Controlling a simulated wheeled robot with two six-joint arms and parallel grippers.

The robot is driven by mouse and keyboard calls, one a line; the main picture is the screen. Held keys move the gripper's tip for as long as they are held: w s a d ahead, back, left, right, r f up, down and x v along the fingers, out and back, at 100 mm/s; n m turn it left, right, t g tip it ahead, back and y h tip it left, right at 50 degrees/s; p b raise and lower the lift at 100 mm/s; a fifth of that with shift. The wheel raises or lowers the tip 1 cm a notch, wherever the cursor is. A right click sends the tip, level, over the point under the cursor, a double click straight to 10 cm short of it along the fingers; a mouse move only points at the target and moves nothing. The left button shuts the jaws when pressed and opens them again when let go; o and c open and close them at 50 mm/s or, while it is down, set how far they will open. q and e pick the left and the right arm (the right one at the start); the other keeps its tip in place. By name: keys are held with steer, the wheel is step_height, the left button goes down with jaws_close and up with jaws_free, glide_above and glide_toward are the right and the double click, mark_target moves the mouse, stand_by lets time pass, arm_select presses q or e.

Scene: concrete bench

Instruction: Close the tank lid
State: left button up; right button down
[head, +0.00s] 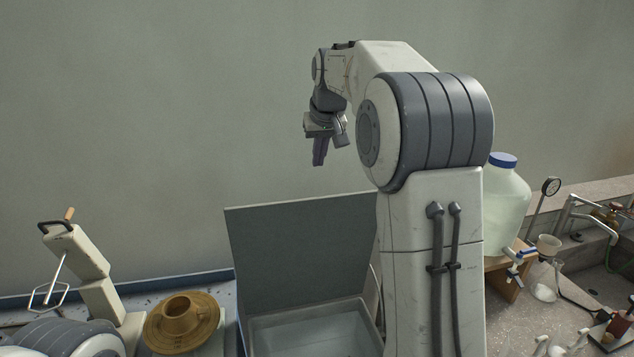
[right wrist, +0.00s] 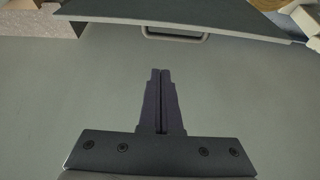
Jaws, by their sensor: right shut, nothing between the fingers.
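The tank (head: 310,325) stands on the bench in the lower middle of the head view, partly hidden by my right arm. Its grey lid (head: 300,245) stands raised, close to upright, at the back of the tank, and the tank is open. My right gripper (head: 318,162) hangs above the raised lid with its fingers pointing down, apart from it. The right wrist view shows the gripper's fingers (right wrist: 161,130) together and empty. A dark panel with a handle (right wrist: 175,32), seemingly the lid, lies beyond the fingertips there. My left gripper does not show.
A brown ringed pot (head: 180,322) stands left of the tank, with a beige stirrer-like device (head: 80,255) farther left. A large bottle with a blue cap (head: 506,205) stands on the right. A sink area with taps (head: 600,225) is at far right.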

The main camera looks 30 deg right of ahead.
steer(key=p+x, duration=0.2)
steer(key=x, duration=0.7)
steer(key=shift+w+f+p, duration=0.1)
steer(key=shift+f+p, duration=0.15)
steer(key=shift+p, duration=0.15)
steer(key=shift+s+a+f+p, duration=0.1)
steer(key=shift+s+a+p, duration=0.05)
steer(key=shift+s, duration=0.5)
steer(key=shift+s+a+f+p, duration=0.15)
steer(key=shift+s+p, duration=0.05)
steer(key=shift+s, duration=0.4)
steer(key=shift+s+a+f+p, duration=0.1)
steer(key=shift+s+a+p, duration=0.1)
steer(key=shift+s, duration=0.45)
steer(key=shift+f, duration=0.1)
